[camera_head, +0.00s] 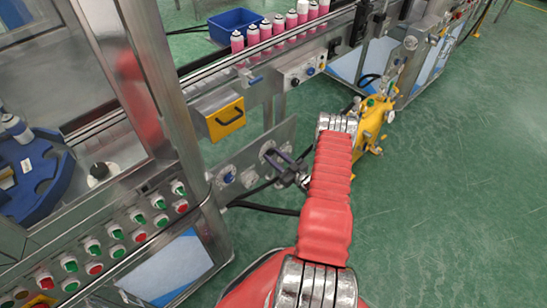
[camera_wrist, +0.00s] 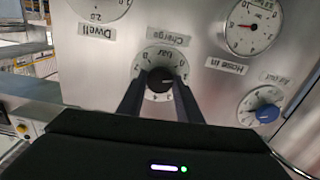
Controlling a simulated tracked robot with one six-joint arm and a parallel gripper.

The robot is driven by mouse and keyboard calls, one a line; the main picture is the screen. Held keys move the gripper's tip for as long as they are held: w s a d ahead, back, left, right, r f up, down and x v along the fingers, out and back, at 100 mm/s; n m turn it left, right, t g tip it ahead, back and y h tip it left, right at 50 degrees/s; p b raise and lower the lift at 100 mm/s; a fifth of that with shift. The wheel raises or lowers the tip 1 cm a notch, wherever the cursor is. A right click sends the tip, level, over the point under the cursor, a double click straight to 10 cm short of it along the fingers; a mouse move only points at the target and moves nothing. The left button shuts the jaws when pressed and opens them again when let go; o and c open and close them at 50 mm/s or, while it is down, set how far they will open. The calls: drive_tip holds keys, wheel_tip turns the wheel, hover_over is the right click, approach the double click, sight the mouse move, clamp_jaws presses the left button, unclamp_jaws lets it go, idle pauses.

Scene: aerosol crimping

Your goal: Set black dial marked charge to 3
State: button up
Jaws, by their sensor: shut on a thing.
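The black dial marked Charge (camera_wrist: 160,79) sits on a grey metal panel in the middle of the wrist view. Its label and white bar scale show upside down around and above it. My gripper (camera_wrist: 159,88) has one dark finger on each side of the dial and is shut on it. I cannot read the dial's setting for certain; digits show by its lower edge. In the head view my gripper (camera_head: 283,163) is at the panel (camera_head: 245,165) beside the conveyor, and it largely hides the dial.
Beside the dial are a Dwell dial (camera_wrist: 98,8), a Hose in gauge (camera_wrist: 253,26) and a blue knob (camera_wrist: 267,113). Green floor is clear to the right.

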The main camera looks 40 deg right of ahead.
drive_tip(key=shift+m, duration=0.4)
drive_tip(key=m, duration=1)
drive_tip(key=shift+f, duration=0.1)
drive_tip(key=shift+d+m, duration=0.1)
drive_tip(key=shift+m, duration=1.7)
drive_tip(key=o, duration=1)
drive_tip(key=shift+o, duration=0.2)
drive_tip(key=s, duration=1.3)
drive_tip(key=shift+s+d, duration=0.15)
drive_tip(key=shift+s, duration=0.25)
